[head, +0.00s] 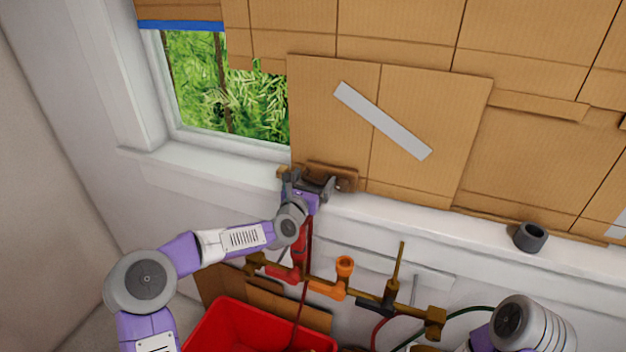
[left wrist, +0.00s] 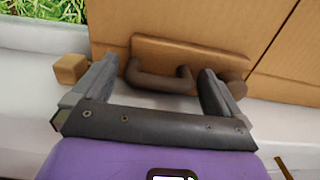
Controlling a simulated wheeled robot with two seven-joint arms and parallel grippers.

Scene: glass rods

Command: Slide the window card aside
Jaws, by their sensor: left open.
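The window card (head: 430,110) is a brown cardboard panel with a grey strip of tape across it. It stands on the white sill and covers part of the window, with greenery showing to its left. A brown handle (left wrist: 160,80) on a small backing plate is at the card's lower left. My left gripper (head: 308,180) is at this handle, low by the sill. In the left wrist view its open fingers stand on either side of the handle; I cannot tell whether they touch it. My right gripper is not in view; only part of my right arm shows.
A brass pipe (head: 408,310) with orange and red fittings runs below the sill. A red bin (head: 215,322) stands at the bottom. A dark ring (head: 530,237) sits on the sill at right. A small wooden block (left wrist: 71,69) is left of the gripper.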

